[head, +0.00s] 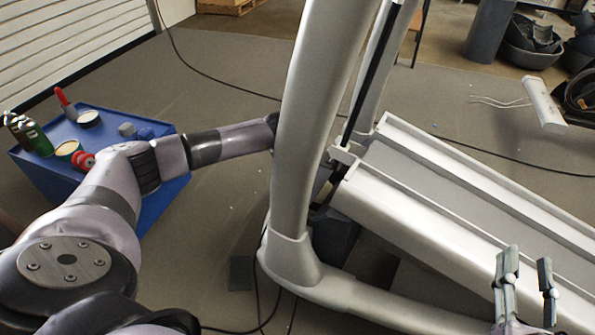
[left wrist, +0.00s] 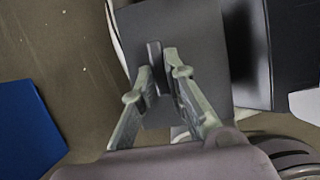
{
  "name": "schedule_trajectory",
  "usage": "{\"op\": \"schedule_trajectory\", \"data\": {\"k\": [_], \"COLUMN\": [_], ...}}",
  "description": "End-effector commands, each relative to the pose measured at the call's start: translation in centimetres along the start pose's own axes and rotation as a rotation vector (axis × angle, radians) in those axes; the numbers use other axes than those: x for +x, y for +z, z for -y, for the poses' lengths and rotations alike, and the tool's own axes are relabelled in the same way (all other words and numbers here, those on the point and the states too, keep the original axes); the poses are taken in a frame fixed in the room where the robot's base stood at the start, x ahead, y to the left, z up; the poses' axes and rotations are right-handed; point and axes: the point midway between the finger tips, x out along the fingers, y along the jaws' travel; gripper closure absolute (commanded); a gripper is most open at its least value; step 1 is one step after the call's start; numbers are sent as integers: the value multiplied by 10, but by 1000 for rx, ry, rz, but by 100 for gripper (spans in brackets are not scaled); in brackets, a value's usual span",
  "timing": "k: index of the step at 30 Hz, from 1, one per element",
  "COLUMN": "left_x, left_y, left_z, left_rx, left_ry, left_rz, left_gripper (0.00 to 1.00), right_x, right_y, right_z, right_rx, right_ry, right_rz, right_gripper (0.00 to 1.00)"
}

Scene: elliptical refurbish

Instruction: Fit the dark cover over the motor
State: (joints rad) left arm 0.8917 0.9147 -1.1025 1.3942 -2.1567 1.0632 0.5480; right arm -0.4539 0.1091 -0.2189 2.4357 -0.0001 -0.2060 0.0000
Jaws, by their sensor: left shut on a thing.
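The dark cover (left wrist: 195,30) shows in the left wrist view as a flat grey-black panel with a small raised grip. My left gripper (left wrist: 163,62) is shut on that grip, with one finger on each side. In the head view my left arm passes behind the elliptical's upright, so that gripper is hidden. A dark boxy shape (head: 334,236) shows low behind the upright; I cannot tell whether it is the cover or the motor. I cannot make out the motor clearly. My right gripper (head: 528,272) is open and empty over the elliptical's lower right rail.
The elliptical's upright (head: 315,110) and silver rails (head: 430,215) fill the middle and right. A blue cart (head: 160,190) with bottles and tins stands at left. Black cables cross the floor. A white bar-shaped part (head: 545,106) lies at upper right.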

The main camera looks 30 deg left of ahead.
Motion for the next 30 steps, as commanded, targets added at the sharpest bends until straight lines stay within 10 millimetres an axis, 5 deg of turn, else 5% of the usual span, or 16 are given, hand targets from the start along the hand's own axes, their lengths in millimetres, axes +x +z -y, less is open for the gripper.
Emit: {"op": "schedule_trajectory", "data": {"k": [30], "left_x": [7], "left_y": [-5], "left_z": [4], "left_rx": [7], "left_ry": [-3], "left_rz": [-5], "left_gripper": [100], "right_x": [1], "right_y": [-12], "right_z": [2], "right_rx": [2], "right_ry": [-4], "right_rz": [-68], "right_gripper": [65]}}
